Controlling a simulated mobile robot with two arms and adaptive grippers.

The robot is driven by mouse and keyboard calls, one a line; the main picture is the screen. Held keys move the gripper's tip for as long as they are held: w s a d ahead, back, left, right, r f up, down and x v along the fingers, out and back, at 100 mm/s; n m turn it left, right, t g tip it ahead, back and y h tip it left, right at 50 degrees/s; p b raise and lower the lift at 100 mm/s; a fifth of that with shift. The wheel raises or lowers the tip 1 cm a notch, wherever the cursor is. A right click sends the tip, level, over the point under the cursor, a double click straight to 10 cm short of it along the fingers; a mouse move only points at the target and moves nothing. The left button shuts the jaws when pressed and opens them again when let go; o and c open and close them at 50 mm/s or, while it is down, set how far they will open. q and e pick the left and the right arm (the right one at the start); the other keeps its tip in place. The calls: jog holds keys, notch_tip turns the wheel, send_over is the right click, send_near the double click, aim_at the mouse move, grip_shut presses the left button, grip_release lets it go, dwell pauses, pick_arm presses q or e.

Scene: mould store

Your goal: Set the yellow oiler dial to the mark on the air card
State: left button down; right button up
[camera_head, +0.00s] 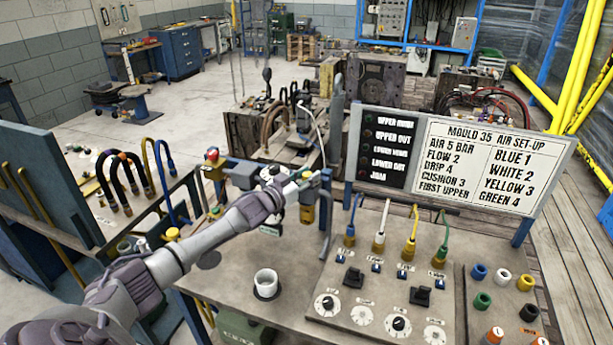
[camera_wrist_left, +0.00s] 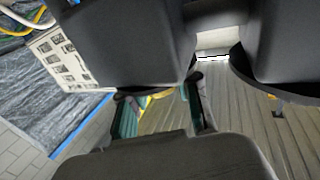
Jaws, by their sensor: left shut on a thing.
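The air card (camera_head: 490,165) stands on the board behind the bench and reads "MOULD 35 AIR SET-UP", with "DRIP 4", "FLOW 2" and "YELLOW 3" among its lines. My left gripper (camera_head: 300,184) reaches in from the left to the top of the air unit (camera_head: 307,212) at the bench's back edge. It is shut on the yellow oiler dial, which it mostly hides in the head view. A bit of yellow (camera_wrist_left: 160,93) shows between the fingers in the left wrist view. The dial's pointer and scale cannot be read. My right gripper is not in view.
A white cup (camera_head: 266,282) stands on the bench in front of the air unit. A panel with round dials (camera_head: 328,304), switches and coloured plugs lies to the right. Coloured rings (camera_head: 480,271) sit at the far right. A blue post (camera_head: 325,205) stands close beside the gripper.

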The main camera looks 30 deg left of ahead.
pick_arm(q)
jog(key=shift+h, duration=0.3)
jog(key=c, duration=0.8)
grip_release()
jog(key=shift+s, duration=0.1)
jog(key=shift+s+f, duration=0.1)
jog(key=shift+s, duration=0.2)
jog(key=s, duration=0.3)
jog(key=s+a, duration=0.1)
jog(key=s, duration=0.3)
jog(key=s+a, duration=0.1)
jog(key=s, duration=0.3)
